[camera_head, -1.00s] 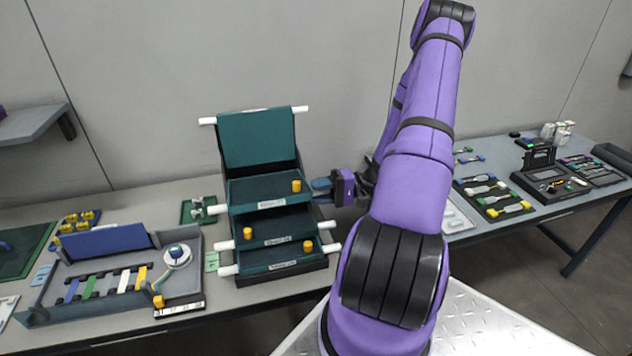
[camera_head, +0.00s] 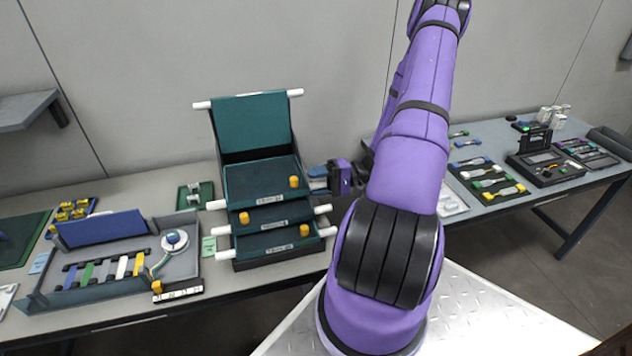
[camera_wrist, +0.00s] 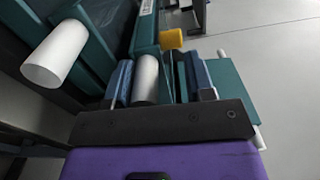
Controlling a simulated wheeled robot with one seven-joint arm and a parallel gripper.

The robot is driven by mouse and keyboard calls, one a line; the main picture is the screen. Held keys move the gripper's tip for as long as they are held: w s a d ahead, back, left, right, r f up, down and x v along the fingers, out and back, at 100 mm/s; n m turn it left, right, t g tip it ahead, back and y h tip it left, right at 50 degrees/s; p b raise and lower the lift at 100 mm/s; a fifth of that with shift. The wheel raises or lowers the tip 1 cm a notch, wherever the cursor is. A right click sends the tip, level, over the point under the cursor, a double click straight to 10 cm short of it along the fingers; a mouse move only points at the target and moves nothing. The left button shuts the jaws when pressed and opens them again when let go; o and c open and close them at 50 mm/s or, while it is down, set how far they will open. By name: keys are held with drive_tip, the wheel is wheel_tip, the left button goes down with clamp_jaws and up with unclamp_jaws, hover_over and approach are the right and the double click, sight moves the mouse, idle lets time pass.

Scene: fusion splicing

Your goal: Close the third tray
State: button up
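The teal tray stack (camera_head: 252,157) stands left of my arm on the bench. Its top tray (camera_head: 252,132) stands upright; three more trays lie below it in steps. The uppermost of these (camera_head: 258,178) has a yellow knob (camera_head: 294,182) and a white rod end at left (camera_head: 215,204); its right end is hidden by my gripper. My gripper (camera_head: 318,180) is at that right end. In the wrist view, a white rod (camera_wrist: 145,80) lies between its blue fingers (camera_wrist: 162,82), close to the left one, with a gap at the right.
The two lower trays (camera_head: 262,216) (camera_head: 268,241) have protruding white rods. A grey tool tray (camera_head: 180,270) sits on the bench at left. A splicing device (camera_head: 545,168) and tool mats (camera_head: 487,182) lie at right. Bare wall is behind the stack.

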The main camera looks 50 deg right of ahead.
drive_tip(key=v, duration=1)
drive_tip(key=shift+s+d, duration=0.25)
drive_tip(key=shift+d, duration=0.1)
idle(0.3)
